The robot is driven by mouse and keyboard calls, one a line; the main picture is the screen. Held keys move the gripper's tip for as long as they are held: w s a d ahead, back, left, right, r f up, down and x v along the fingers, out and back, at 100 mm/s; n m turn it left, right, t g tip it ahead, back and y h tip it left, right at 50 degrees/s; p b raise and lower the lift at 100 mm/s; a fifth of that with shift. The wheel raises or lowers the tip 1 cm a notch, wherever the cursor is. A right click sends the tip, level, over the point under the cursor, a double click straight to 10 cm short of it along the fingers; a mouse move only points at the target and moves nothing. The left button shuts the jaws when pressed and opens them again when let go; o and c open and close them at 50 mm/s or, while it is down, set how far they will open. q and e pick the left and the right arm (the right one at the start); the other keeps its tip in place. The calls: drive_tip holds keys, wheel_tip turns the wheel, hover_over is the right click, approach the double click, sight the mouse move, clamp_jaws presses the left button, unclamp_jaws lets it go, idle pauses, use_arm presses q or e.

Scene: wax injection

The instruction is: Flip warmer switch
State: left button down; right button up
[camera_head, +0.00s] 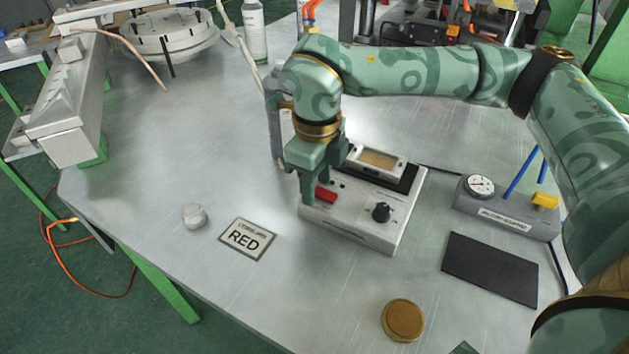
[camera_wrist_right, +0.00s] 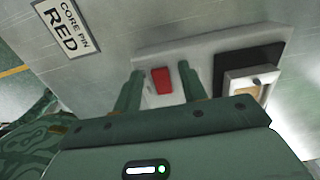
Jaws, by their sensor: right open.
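The warmer (camera_head: 345,235) is a white box with a black knob (camera_head: 381,212), a red switch (camera_head: 325,194) and a framed amber panel (camera_head: 378,160) on a dark base. My right gripper (camera_head: 318,185) points down over the warmer's left end, beside the red switch. In the right wrist view, the two fingers of the gripper (camera_wrist_right: 160,90) are apart, with the red switch (camera_wrist_right: 161,81) between them. I cannot tell whether a finger touches the switch. The gripper hides part of the warmer's left side. My left gripper is not in view.
A card reading RED (camera_head: 247,239) and a small clear cup (camera_head: 194,216) lie to the left. A gauge box (camera_head: 507,210), a black mat (camera_head: 490,268) and a round brass-coloured lid (camera_head: 403,320) are on the right and front. The table's left middle is clear.

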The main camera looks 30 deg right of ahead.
sight(330, 195)
drive_tip(key=shift+c, duration=0.3)
clamp_jaws()
drive_tip(key=shift+s+d+r+t+y+p, duration=0.15)
drive_tip(key=shift+s+t+y+p, duration=0.1)
drive_tip(key=shift+t+y+p, duration=0.35)
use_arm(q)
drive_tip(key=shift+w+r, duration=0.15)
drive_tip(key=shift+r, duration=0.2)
use_arm(e)
drive_tip(key=shift+o, duration=0.3)
unclamp_jaws()
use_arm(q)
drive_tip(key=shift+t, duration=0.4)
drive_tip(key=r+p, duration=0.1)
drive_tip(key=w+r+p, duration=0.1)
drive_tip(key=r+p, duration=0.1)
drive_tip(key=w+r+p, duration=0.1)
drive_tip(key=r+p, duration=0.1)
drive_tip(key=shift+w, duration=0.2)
use_arm(e)
wheel_tip(330, 195, up, 16)
drive_tip(key=s+d, duration=0.1)
drive_tip(key=shift+s, duration=0.4)
